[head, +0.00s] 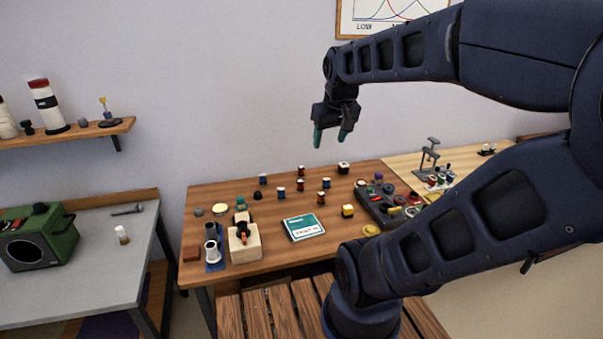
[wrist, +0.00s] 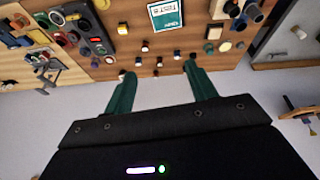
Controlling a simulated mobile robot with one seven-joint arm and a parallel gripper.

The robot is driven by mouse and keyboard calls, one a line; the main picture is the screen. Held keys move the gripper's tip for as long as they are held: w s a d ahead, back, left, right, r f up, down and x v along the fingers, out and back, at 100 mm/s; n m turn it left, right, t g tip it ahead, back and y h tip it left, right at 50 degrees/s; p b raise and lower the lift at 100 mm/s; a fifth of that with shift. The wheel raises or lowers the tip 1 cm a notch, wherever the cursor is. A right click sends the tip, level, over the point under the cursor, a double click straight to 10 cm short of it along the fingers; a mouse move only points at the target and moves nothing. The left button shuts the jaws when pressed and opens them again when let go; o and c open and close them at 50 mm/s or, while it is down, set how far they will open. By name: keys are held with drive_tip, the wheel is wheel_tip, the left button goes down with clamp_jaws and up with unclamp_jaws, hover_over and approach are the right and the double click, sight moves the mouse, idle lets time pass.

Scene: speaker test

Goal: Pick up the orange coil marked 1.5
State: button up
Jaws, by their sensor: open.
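Several small coils stand on the wooden table (head: 225,193) in the head view. Some look reddish or orange, such as one coil (head: 300,185) near the middle and another coil (head: 321,198) to its right. Their markings are too small to read, so I cannot tell which is the 1.5 coil. My gripper (head: 331,138) is open and empty, high above the back of the table, fingers pointing down. In the wrist view my gripper (wrist: 160,72) shows two green fingers apart, with small coils beyond them, none between the fingers in contact.
A teal-and-white card (head: 303,228) lies mid-table. A wooden block device (head: 244,243) stands at the left, and a dark box with knobs (head: 378,204) at the right. A grey table with a green speaker (head: 42,238) is further left. The air around my gripper is clear.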

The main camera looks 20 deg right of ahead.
drive_tip(key=w+d+n+g, duration=0.1)
drive_tip(key=w+n, duration=0.3)
drive_tip(key=w, duration=1.2)
drive_tip(key=n+g, duration=0.3)
drive_tip(key=n, duration=0.8)
hover_over(302, 167)
drive_tip(key=f, duration=3)
drive_tip(key=shift+s+a+f, duration=0.1)
drive_tip(key=shift+a+f, duration=0.1)
drive_tip(key=shift+a, duration=0.1)
drive_tip(key=shift+f, duration=0.45)
drive_tip(key=shift+d+f, duration=0.2)
drive_tip(key=shift+f, duration=5)
drive_tip(key=c, duration=1.1)
drive_tip(key=shift+w+r, duration=0.1)
drive_tip(key=shift+w, duration=0.1)
